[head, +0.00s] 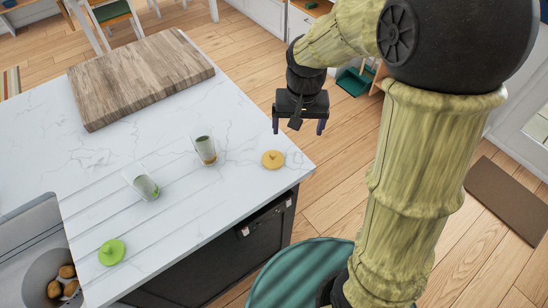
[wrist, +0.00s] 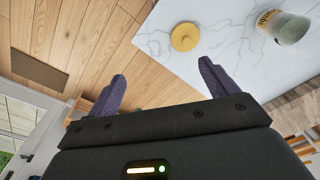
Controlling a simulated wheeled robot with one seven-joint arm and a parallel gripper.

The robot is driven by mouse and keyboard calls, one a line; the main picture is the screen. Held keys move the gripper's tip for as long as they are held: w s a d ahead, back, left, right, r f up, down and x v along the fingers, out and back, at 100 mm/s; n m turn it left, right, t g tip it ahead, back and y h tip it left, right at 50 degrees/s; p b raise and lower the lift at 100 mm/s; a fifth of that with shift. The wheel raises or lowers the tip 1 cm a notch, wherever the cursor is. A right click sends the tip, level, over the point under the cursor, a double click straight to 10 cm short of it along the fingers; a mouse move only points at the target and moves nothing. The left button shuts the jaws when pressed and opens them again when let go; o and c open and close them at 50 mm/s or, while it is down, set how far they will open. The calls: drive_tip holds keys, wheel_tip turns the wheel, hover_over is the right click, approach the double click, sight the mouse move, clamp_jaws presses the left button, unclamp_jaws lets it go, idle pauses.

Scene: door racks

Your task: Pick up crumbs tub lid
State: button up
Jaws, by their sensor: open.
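A round yellow lid with a small knob (head: 272,159) lies on the white marble counter near its right corner; it also shows in the wrist view (wrist: 185,37). A clear tub with a yellow label (head: 205,150) stands a little left of it. In the wrist view the same tub (wrist: 284,27) has partly readable lettering that looks like "crumbs". A green lid (head: 112,252) lies at the counter's lower left. My gripper (head: 297,127) is open and empty, in the air beyond the counter's right edge, apart from the yellow lid. Its fingers show in the wrist view (wrist: 162,72).
A second clear tub with green on it (head: 142,182) is on the counter, left of the first. A thick wooden board (head: 140,77) lies at the back. A sink bowl with brown items (head: 45,279) is at lower left. The counter around the yellow lid is clear.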

drive_tip(key=r+g, duration=0.1)
hover_over(273, 154)
drive_tip(key=shift+w+r, duration=0.15)
wheel_tip(273, 154, down, 12)
drive_tip(key=shift+f+p, duration=0.15)
drive_tip(key=shift+p, duration=0.6)
drive_tip(key=shift+f+p, duration=0.8)
drive_tip(key=shift+f, duration=1.8)
